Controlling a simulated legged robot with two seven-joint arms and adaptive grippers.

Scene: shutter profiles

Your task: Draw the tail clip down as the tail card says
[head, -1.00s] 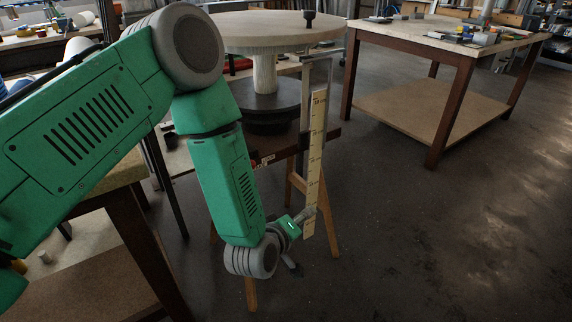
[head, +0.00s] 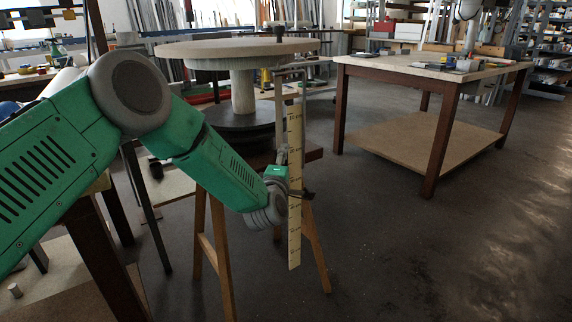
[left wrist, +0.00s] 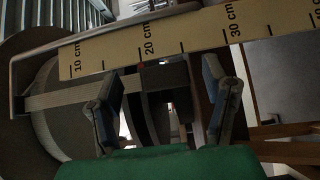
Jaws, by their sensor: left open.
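A long pale ruler (head: 295,190) hangs upright in the head view, beside a thin grey frame (head: 280,110) below the round table's edge. My left gripper (head: 303,194) is at the ruler, a little below its middle. In the left wrist view the ruler (left wrist: 190,32) runs across the top, with marks from 10 cm to past 30 cm. The two dark fingers of my left gripper (left wrist: 160,98) stand apart. A dark block (left wrist: 152,76), perhaps the tail clip, sits between them near the 20 cm mark; contact cannot be told. I cannot make out a tail card.
A round wooden table (head: 236,48) on a pedestal stands behind my arm, with a dark clamp knob (head: 279,31) at its edge. Wooden trestle legs (head: 215,250) stand below. A workbench (head: 430,68) with tools is at the right. The floor right of the ruler is clear.

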